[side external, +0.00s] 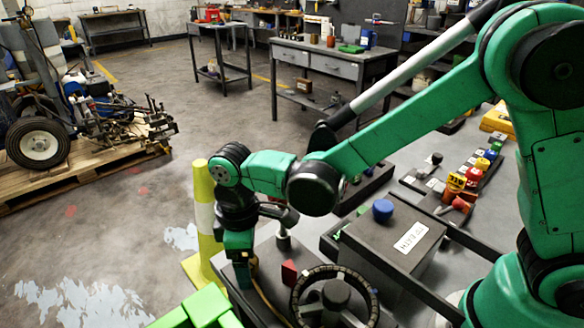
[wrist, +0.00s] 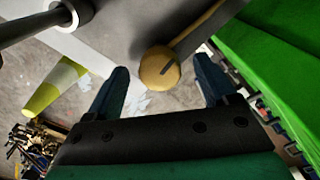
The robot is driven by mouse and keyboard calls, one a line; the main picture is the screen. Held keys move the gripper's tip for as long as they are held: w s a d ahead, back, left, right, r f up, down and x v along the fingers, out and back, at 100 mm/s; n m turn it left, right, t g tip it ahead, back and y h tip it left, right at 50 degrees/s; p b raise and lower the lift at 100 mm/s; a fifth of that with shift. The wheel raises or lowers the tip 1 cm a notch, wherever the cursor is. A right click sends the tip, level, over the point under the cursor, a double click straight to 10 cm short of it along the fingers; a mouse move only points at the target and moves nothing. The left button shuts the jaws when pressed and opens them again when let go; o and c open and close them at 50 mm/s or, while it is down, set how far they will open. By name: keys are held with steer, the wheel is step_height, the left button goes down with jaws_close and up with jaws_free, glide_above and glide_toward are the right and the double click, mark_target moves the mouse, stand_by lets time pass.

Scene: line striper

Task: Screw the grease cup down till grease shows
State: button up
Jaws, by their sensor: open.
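My gripper (wrist: 161,64) is open, with one dark finger on each side of the cap. Clear gaps show between cap and fingers; I cannot tell how far the cap lies beyond the tips. In the side view my gripper (side external: 241,268) points down over the left side of a grey machine top, hiding most of the cup there. No grease can be made out.
A handwheel (side external: 361,279), a red block (side external: 289,273) and a short metal post (side external: 282,238) stand right of my gripper. A yellow-and-white post (side external: 205,220) stands close on its left. A bright green part (side external: 205,306) lies in front. A dark box (side external: 375,250) is farther right.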

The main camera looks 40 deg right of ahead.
jaws_close()
steer(key=shift+m, duration=3.1)
jaws_free()
